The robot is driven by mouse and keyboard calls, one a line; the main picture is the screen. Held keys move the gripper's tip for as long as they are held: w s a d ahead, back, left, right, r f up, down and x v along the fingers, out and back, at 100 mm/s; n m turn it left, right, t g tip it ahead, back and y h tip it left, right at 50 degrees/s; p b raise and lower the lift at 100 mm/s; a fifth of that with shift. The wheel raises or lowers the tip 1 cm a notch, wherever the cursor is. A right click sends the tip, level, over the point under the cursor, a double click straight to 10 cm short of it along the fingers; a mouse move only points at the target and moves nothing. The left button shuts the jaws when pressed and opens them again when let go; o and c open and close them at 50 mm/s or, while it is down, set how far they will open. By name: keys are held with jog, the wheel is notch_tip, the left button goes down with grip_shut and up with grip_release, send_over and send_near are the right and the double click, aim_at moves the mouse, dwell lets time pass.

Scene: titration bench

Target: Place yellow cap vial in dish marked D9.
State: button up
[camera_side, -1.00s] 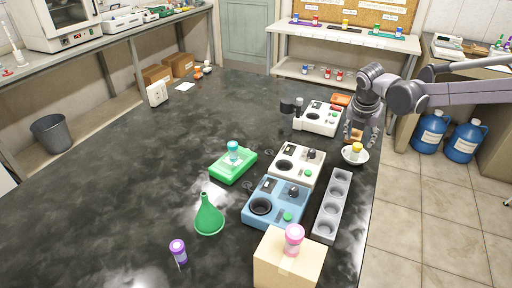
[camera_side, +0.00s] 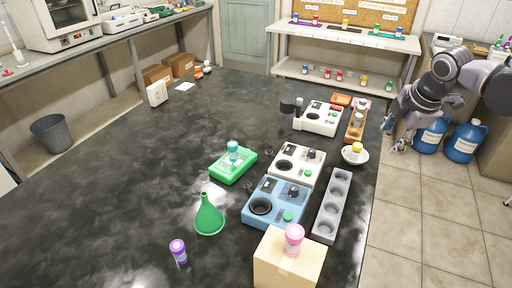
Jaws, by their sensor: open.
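The yellow cap vial (camera_side: 357,148) sits in a small white dish (camera_side: 355,158) near the right edge of the dark bench. The vial's lower part is hidden by the dish. Any marking on the dish is too small to read. My gripper (camera_side: 394,142) is open and empty, to the right of the dish and apart from it, past the bench edge.
A grey rack with round wells (camera_side: 331,205) stands in front of the dish. White devices (camera_side: 297,165) and a blue device (camera_side: 275,203) stand left of it. A wooden rack (camera_side: 356,124) is behind. The bench's left half is mostly clear.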

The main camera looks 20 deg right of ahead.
jog(key=s+f+m+t+y, duration=0.1)
jog(key=s+f+m, duration=0.3)
jog(key=s+m, duration=0.7)
jog(key=shift+s+a+f+m+t+y, duration=0.35)
jog(key=shift+m+t, duration=0.55)
jog(key=shift+m, duration=1)
jog(key=shift+r, duration=0.1)
